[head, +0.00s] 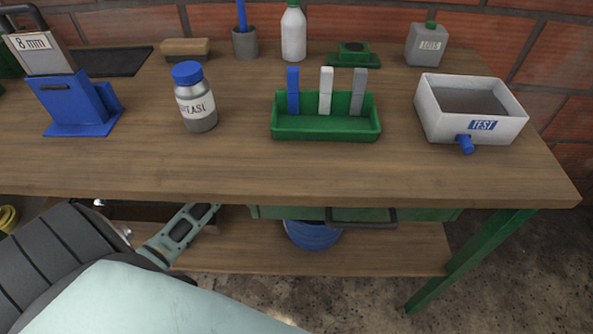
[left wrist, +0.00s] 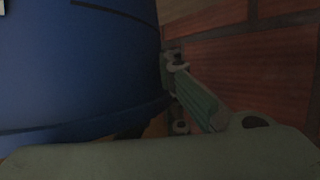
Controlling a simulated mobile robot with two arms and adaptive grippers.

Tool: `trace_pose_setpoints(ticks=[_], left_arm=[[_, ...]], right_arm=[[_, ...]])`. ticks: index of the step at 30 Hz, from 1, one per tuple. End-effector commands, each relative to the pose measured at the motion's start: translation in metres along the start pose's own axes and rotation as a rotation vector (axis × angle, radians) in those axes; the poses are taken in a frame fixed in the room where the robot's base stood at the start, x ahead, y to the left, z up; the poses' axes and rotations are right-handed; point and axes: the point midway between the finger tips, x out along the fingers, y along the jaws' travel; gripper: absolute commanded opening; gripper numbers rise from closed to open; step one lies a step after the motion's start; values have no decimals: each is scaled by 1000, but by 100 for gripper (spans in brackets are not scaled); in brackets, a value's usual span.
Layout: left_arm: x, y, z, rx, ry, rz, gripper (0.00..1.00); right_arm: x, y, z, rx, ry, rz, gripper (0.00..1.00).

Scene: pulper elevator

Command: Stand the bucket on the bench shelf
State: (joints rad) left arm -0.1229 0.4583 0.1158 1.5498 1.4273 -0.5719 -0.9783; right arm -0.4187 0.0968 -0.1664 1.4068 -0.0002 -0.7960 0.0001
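The blue bucket (head: 312,235) shows below the bench top, at the lower bench shelf (head: 385,250). Its upper part is hidden by the bench edge and the drawer. In the left wrist view the blue bucket wall (left wrist: 75,65) fills the left side, close to the camera. My left gripper (head: 183,232) reaches under the bench front, left of the bucket. One of its fingers (left wrist: 195,95) lies beside the bucket wall in the wrist view. The other finger and any contact are hidden, so its opening is unclear. My right gripper is not in view.
A green drawer with a dark handle (head: 361,218) hangs above the shelf. A green leg (head: 470,258) stands at the right. The bench top holds a jar (head: 196,108), a green tray (head: 325,131) and a white TEST box (head: 430,115). Bare shelf lies right of the bucket.

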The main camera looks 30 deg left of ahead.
Motion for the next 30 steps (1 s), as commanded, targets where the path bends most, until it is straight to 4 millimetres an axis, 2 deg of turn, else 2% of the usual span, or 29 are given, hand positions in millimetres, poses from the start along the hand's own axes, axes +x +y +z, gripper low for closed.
trace_pose_setpoints(ticks=[5,6,12,26,30], left_arm=[[0,0,1,0,1,0,0],[0,0,1,0,-1,0,6],[0,0,1,0,-1,0,23],[-1,0,-2,0,0,0,23],[-27,0,1,2,-4,-1,23]], right_arm=[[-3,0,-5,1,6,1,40],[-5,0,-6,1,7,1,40],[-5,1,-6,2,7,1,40],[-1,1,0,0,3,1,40],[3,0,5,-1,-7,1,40]])
